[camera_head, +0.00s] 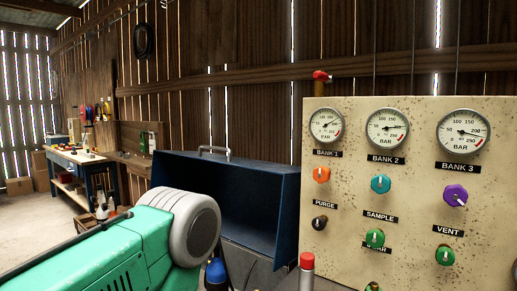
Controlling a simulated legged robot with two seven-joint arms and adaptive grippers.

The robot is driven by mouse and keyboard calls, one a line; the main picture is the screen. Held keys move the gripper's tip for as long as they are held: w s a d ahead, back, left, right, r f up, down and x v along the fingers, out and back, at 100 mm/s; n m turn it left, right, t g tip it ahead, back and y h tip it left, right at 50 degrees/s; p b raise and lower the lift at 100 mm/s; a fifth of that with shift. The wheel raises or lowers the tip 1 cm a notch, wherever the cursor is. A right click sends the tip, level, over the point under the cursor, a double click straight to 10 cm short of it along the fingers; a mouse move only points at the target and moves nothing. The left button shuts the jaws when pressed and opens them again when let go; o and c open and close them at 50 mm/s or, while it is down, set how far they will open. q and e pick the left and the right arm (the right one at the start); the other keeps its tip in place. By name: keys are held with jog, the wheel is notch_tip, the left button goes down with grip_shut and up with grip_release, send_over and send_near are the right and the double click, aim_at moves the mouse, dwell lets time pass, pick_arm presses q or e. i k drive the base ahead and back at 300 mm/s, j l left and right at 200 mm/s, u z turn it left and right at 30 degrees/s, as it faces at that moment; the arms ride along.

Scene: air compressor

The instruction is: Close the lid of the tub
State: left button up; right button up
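A dark blue box-like part (270,178) with a hollow, shadowed inside stands in the middle, left of the gauge panel. A pale metal handle (213,151) sits on its top edge. It looks like the tub's lid standing open, with its hollow side facing me. A grey surface (248,264) shows below it, perhaps the tub's body, mostly hidden. A green housing with a grey round end covers the lower left of the blue part. Neither of my grippers can be made out in this view.
The green housing (112,256) with its grey round end (195,228) fills the lower left. A beige panel (410,190) with gauges and knobs stands at right. A blue workbench (82,168) stands far left, with open floor nearby.

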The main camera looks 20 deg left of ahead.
aim_at(258, 201)
jog(key=i+j+z, duration=0.15)
jog(key=j+z, duration=0.3)
jog(key=j, duration=0.8)
jog(key=j+z, duration=0.4)
jog(key=j, duration=0.85)
